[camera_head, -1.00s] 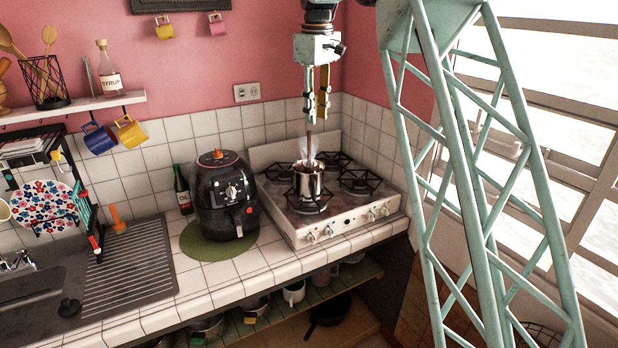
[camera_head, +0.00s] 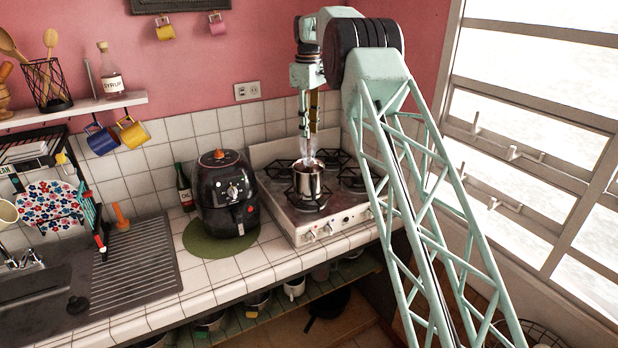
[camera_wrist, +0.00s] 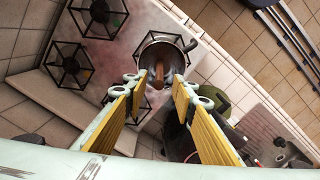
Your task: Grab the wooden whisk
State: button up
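The wooden whisk (camera_wrist: 158,76) appears as a brown handle standing up out of the steel pot (camera_head: 308,181) on the stove; its lower end is hidden inside the pot. The pot also shows in the wrist view (camera_wrist: 148,55). My gripper (camera_head: 307,132) points down just above the pot. In the wrist view my gripper (camera_wrist: 158,83) is open, with its yellow-padded fingers on either side of the whisk handle and visible gaps between. Whether any finger touches the handle is not clear.
The stove (camera_head: 322,222) has several black burner grates around the pot. A black air fryer (camera_head: 226,200) stands left of it on a green mat. The tiled wall is close behind. Pale steam rises from the pot.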

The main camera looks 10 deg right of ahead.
aim_at(309, 151)
jog(key=shift+w+f, duration=0.15)
jog(key=shift+f, duration=0.2)
jog(key=shift+f, duration=0.1)
jog(key=shift+f, duration=4.25)
jog(key=shift+f, duration=0.1)
jog(key=shift+f+p, duration=0.35)
jog(key=shift+f, duration=2.1)
grip_shut()
